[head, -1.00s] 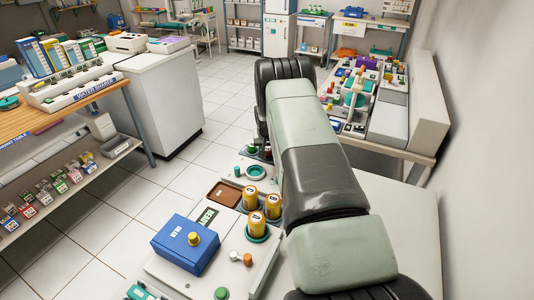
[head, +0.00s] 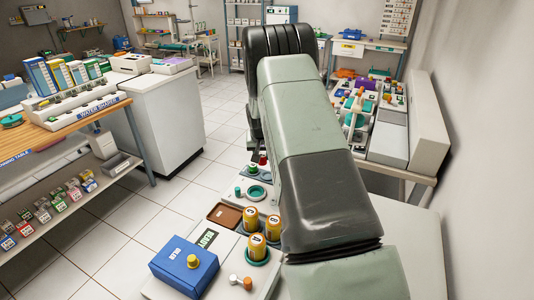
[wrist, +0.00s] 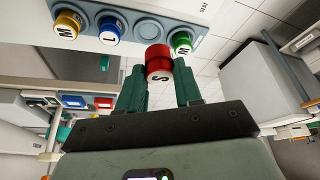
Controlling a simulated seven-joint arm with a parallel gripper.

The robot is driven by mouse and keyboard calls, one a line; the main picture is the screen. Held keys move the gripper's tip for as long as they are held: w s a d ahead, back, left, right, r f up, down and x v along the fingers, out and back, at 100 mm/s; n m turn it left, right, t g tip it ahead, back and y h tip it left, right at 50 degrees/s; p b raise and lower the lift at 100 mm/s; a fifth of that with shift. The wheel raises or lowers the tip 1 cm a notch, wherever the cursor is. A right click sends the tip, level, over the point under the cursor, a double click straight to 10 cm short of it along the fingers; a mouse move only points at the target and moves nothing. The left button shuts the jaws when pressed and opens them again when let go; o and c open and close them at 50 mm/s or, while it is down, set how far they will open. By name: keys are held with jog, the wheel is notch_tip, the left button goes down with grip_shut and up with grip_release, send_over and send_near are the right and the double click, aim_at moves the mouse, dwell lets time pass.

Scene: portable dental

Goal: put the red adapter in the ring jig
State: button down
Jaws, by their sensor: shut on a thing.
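The red adapter (wrist: 158,60) is a short cylinder with a red band and a white part marked S. In the wrist view it sits between the two green fingers of my gripper (wrist: 160,84), which is shut on it. Beyond it lies a blue-grey strip (wrist: 216,23) with a yellow M piece (wrist: 67,26), a blue L piece (wrist: 111,30), a green M piece (wrist: 181,42) and an empty round spot. An empty teal ring (head: 257,193) there may be the ring jig; I cannot be sure.
In the head view, several orange cylinders (head: 250,219) stand in teal rings near a brown tray (head: 224,216) and a blue box (head: 184,268). A cluttered bench (head: 389,145) stands right of my arm. Open tiled floor lies to the left.

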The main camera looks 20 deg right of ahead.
jog(key=s+a, duration=0.5)
jog(key=s, duration=0.1)
jog(key=shift+s+d+f, duration=0.1)
jog(key=shift+f, duration=1.85)
jog(key=shift+s+f, duration=0.1)
jog(key=shift+f, duration=1.8)
jog(key=shift+f, duration=0.1)
jog(key=c, duration=0.7)
grip_release()
